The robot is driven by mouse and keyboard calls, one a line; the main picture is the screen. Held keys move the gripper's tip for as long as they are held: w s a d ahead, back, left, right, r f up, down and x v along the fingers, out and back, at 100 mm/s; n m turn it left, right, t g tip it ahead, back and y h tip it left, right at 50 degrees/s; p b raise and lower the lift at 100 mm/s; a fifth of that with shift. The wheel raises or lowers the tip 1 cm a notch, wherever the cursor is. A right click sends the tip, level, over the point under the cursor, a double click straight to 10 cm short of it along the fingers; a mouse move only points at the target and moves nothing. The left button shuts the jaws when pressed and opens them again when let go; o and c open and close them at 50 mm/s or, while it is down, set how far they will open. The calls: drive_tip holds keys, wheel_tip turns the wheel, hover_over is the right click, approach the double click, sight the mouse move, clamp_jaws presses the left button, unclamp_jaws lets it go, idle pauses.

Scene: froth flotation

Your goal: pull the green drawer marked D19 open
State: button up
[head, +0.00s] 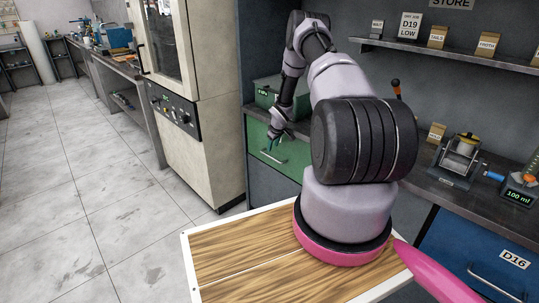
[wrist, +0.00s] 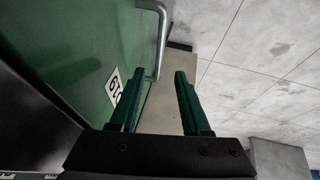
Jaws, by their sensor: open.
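The green drawer (head: 262,150) sits under the dark worktop, left of my arm, and its front looks flush with the cabinet. Its metal bar handle (head: 273,157) shows at the front. In the wrist view the green front (wrist: 75,40) fills the left, with a partly hidden white label (wrist: 114,86) on which "19" reads sideways. The handle (wrist: 162,35) runs down from the top, its lower end showing between my fingertips in the picture. My gripper (wrist: 161,73) is open and empty, close in front of the drawer; it also shows in the head view (head: 272,145). I cannot tell whether it touches the handle.
A green box (head: 268,92) stands on the worktop above the drawer. A tall beige cabinet (head: 190,120) stands to the left. A blue drawer marked D16 (head: 470,262) is at the lower right. A shelf card (head: 411,25) reads D19 LOW. The tiled floor (head: 90,190) is clear.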

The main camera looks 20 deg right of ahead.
sight(271, 158)
drive_tip(key=x, duration=0.8)
drive_tip(key=shift+f, duration=0.15)
clamp_jaws()
idle(1.1)
